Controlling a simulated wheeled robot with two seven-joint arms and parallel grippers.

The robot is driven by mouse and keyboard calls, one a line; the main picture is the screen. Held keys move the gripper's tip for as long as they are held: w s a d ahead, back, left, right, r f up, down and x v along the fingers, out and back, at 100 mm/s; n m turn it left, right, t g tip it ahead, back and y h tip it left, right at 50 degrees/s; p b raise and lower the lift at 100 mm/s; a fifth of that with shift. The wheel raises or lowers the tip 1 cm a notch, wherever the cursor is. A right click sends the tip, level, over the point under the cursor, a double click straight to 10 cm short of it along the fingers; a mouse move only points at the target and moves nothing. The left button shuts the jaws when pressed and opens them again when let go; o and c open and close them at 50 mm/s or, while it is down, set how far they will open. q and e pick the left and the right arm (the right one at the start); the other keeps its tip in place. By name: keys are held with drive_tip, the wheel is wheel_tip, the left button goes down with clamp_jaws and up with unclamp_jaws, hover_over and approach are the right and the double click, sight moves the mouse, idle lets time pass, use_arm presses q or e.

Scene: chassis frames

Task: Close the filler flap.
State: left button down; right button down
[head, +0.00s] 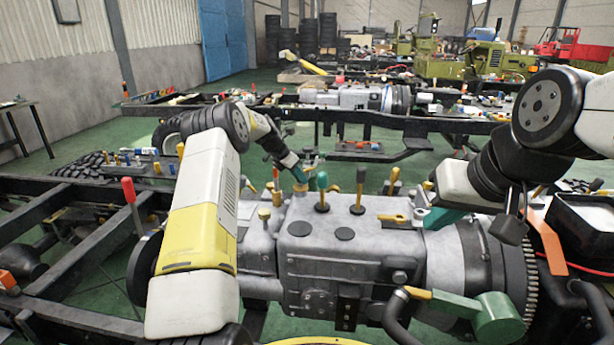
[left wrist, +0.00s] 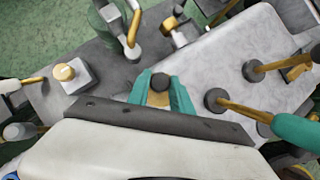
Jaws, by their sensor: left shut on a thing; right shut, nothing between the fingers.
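My left gripper (head: 299,174) reaches down over the back of the grey gearbox housing (head: 335,258). In the left wrist view its teal fingers (left wrist: 160,97) are shut on a small yellow piece with a dark round end (left wrist: 160,82). My right gripper (head: 438,218) is shut and empty, low over the right end of the housing, beside a yellow lever (head: 394,217).
A toothed ring (head: 526,268) and an orange bracket (head: 546,238) are at the right.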

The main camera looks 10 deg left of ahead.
use_arm(q)
drive_tip(key=c, duration=1.1)
unclamp_jaws()
drive_tip(key=shift+f, duration=0.2)
drive_tip(key=shift+c, duration=0.2)
drive_tip(key=shift+r, duration=0.1)
drive_tip(key=v, duration=0.7)
drive_tip(key=shift+a+r, duration=0.2)
drive_tip(key=shift+r, duration=0.1)
drive_tip(key=shift+s, duration=0.1)
